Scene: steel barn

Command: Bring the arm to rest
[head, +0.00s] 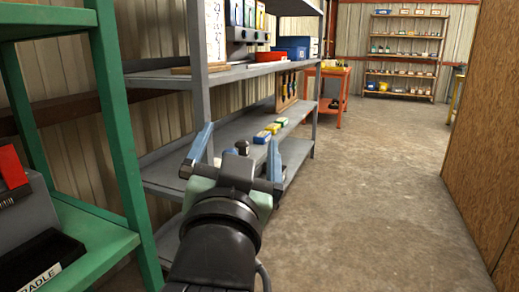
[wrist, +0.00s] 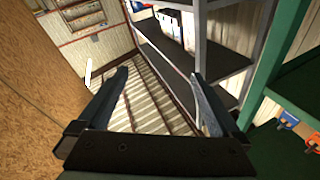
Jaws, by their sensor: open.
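My arm reaches forward from the bottom of the head view. My gripper (head: 236,152) is at its end, with its two blue-grey fingers spread wide apart. In the wrist view my gripper (wrist: 160,77) is also open, with nothing between the fingers. In the head view it appears in front of the grey shelf unit (head: 198,84). I cannot tell the exact gap between the fingers and the shelf.
A green rack (head: 121,130) stands close at the left, holding a grey device with a red part (head: 28,205). Small yellow, blue and green blocks (head: 270,129) lie on the grey unit's middle shelf. A brown panel (head: 490,140) stands at right. Open concrete floor (head: 385,190) lies between.

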